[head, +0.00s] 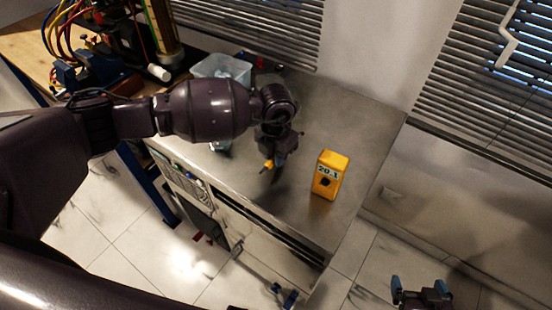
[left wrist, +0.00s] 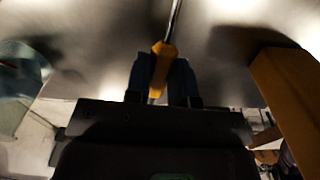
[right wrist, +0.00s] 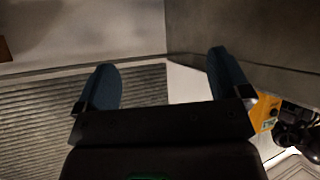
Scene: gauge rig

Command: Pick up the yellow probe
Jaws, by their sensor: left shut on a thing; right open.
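The yellow probe (head: 268,164) is in my left gripper (head: 277,158), above the metal worktop, left of the yellow gauge box. In the left wrist view its yellow handle (left wrist: 162,62) sits between the two blue fingers of the left gripper (left wrist: 160,78). Its thin metal shaft points away from the gripper. I cannot tell how far its tip is from the worktop. My right gripper (head: 421,290) is low at the bottom right of the head view, away from the worktop. Its fingers (right wrist: 165,80) are apart with nothing between them.
The yellow gauge box (head: 329,175), reading 20.1, stands upright on the metal worktop (head: 365,130). A clear bin (head: 221,67) is at the back left, partly behind my left arm. Wired equipment (head: 95,70) stands further left. The worktop's right part is clear.

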